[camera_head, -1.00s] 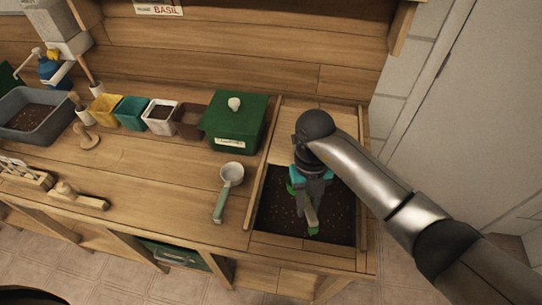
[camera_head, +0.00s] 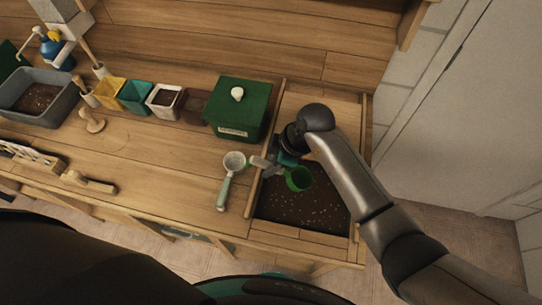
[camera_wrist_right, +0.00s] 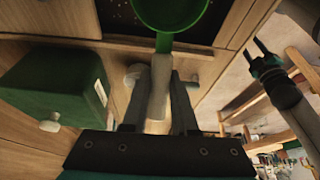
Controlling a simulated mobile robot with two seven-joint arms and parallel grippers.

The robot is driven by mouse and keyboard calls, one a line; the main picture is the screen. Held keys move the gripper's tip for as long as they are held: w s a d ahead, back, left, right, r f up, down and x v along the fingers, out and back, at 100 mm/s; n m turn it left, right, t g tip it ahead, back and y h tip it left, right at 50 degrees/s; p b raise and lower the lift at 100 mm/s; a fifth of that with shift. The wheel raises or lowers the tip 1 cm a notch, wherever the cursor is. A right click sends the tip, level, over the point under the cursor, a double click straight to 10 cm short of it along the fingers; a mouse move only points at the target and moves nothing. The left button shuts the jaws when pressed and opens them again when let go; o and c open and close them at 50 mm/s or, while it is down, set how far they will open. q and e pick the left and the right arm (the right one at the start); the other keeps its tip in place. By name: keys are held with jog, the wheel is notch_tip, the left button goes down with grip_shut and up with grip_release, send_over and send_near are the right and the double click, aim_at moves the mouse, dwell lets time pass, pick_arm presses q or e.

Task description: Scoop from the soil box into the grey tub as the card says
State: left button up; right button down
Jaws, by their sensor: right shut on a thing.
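My right gripper (camera_head: 270,166) is shut on the pale handle of a green scoop (camera_head: 299,179). The scoop's round cup is over the soil box (camera_head: 298,236), whose dark soil shows below it. The right wrist view shows the handle between both fingers (camera_wrist_right: 157,100) and the green cup (camera_wrist_right: 170,14) beyond them. I cannot tell whether the cup holds soil. The grey tub (camera_head: 28,119) stands at the far left with brown soil in it. My left gripper (camera_wrist_right: 265,60) shows only in the right wrist view, open and empty. The card is not readable in the current views.
A second, pale scoop with a green handle (camera_head: 224,190) lies left of the soil box. A lidded green box (camera_head: 240,108) stands behind it. Several small pots (camera_head: 134,97) and a wooden tamper (camera_head: 93,122) stand between there and the tub.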

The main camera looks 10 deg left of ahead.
jog(key=shift+a+f, duration=0.1)
jog(key=shift+f, duration=0.05)
jog(key=f+b, duration=0.1)
jog(key=y+b, duration=0.1)
jog(key=b, duration=0.1)
jog(key=shift+d+f, duration=0.35)
jog(key=shift+f, duration=0.05)
jog(key=d+f+h+b, duration=0.2)
jog(key=d+f+b, duration=0.3)
jog(key=f+b, duration=0.45)
jog(key=shift+a+r+h+p, duration=0.6)
jog(key=shift+r+h+p, duration=0.1)
jog(key=shift+r+p, duration=0.8)
jog(key=shift+a+r+h+p, duration=0.6)
jog(key=shift+r+h+p, duration=0.1)
jog(key=shift+r+p, duration=0.75)
jog(key=shift+a+r+h+p, duration=0.65)
jog(key=shift+r+p, duration=0.7)
jog(key=shift+r, duration=0.25)
